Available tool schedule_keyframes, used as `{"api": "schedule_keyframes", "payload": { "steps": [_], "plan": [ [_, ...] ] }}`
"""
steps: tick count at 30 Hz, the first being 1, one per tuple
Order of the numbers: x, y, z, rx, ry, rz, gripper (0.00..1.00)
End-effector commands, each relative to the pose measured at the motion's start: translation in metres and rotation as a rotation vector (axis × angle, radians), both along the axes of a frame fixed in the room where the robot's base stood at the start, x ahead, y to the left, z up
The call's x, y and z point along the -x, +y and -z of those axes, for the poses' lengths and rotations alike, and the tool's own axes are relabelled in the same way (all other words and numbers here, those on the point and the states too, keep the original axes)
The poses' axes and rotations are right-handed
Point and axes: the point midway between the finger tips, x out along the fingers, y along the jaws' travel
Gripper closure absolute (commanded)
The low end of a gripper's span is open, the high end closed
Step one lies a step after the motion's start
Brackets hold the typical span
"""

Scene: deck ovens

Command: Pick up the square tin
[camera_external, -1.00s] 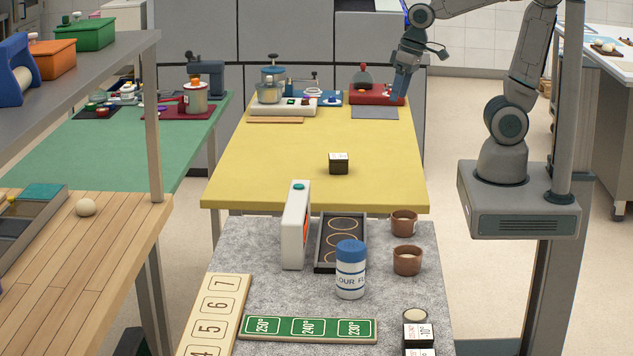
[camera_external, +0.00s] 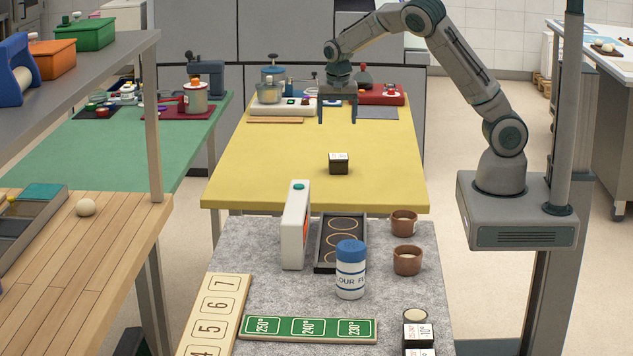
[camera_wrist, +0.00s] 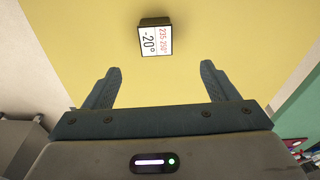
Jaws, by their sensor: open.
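The square tin (camera_external: 338,167) is a small dark block with a white printed label on top. It stands on the yellow table (camera_external: 270,165), a little nearer than the table's middle. In the wrist view the tin (camera_wrist: 154,38) lies beyond my fingertips, roughly in line with the gap between them, its label slightly turned. My gripper (camera_external: 338,118) is open and empty, pointing down above the yellow table, and appears apart from the tin. Both fingers also show in the wrist view (camera_wrist: 160,70), with only yellow tabletop between them.
At the table's back stand a pale board with a jar (camera_external: 269,92), a red stand (camera_external: 376,95) and a dark grey mat (camera_external: 378,112). The grey counter in front holds a flour shaker (camera_external: 350,272), a white upright box (camera_external: 295,228) and brown cups (camera_external: 407,260). The tabletop around the tin is clear.

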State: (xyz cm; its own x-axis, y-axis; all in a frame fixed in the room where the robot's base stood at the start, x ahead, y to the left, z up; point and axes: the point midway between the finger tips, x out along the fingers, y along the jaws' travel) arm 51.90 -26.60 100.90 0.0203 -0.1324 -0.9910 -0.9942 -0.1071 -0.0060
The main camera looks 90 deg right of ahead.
Motion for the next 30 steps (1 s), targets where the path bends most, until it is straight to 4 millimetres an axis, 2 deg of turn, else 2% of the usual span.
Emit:
{"api": "schedule_keyframes", "payload": {
  "steps": [5, 15, 23, 30],
  "plan": [
    [-0.003, -0.009, 0.012, 0.018, 0.008, 0.028, 0.2],
    [-0.002, -0.018, 0.073, 0.017, 0.009, 0.028, 0.2],
    [-0.002, -0.02, 0.094, 0.015, 0.007, 0.026, 0.2],
    [0.005, -0.022, 0.127, 0.016, 0.008, 0.027, 0.2]
  ]
}}
